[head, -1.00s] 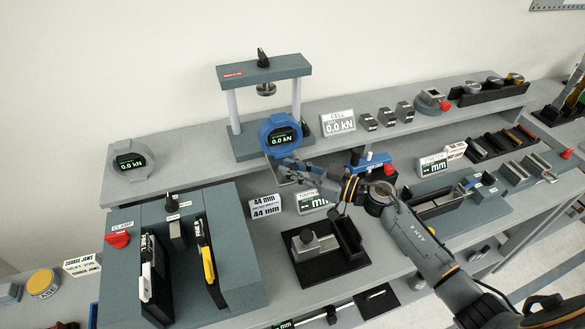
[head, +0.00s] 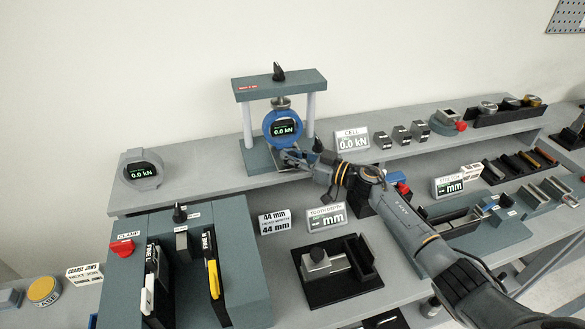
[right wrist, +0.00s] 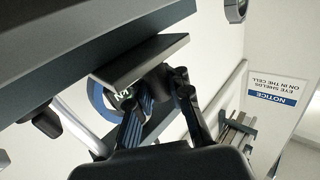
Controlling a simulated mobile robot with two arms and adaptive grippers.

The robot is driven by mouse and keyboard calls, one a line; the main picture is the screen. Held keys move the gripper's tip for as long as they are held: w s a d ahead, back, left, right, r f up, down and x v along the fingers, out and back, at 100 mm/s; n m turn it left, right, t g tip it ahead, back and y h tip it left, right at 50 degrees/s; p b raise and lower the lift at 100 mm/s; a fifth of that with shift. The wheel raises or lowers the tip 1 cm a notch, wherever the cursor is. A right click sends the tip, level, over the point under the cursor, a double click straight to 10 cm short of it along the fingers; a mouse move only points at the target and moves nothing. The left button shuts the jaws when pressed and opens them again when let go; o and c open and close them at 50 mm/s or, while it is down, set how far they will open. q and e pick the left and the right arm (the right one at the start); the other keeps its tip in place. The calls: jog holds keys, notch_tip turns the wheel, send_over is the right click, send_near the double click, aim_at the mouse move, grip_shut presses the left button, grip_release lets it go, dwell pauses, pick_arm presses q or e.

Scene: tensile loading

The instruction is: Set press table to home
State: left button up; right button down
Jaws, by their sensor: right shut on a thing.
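The press (head: 255,85) stands on the back shelf, with a crossbeam on two pale posts over a grey-green base. A blue ring gauge (head: 268,127) reading 0.0 kN stands upright between the posts, below the round screw foot (head: 281,102). A gap between foot and ring is hard to tell. My left gripper is out of view.
A grey gauge (head: 141,172) stands left on the shelf. The CELL display (head: 352,140) and several small blocks stand right of the press. Below are the clamp fixture (head: 240,265), the tooth depth sign (head: 318,218) and a black tray (head: 325,292).

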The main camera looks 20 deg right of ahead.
jog(key=shift+w+d, duration=0.35)
jog(key=shift+w, duration=0.45)
jog(key=c, duration=1.2)
grip_release()
jog(key=shift+d, duration=0.15)
jog(key=shift+s+d, duration=0.15)
jog(key=shift+s, duration=0.25)
jog(key=v, duration=1.1)
jog(key=shift+s+d, duration=0.15)
jog(key=shift+d, duration=0.15)
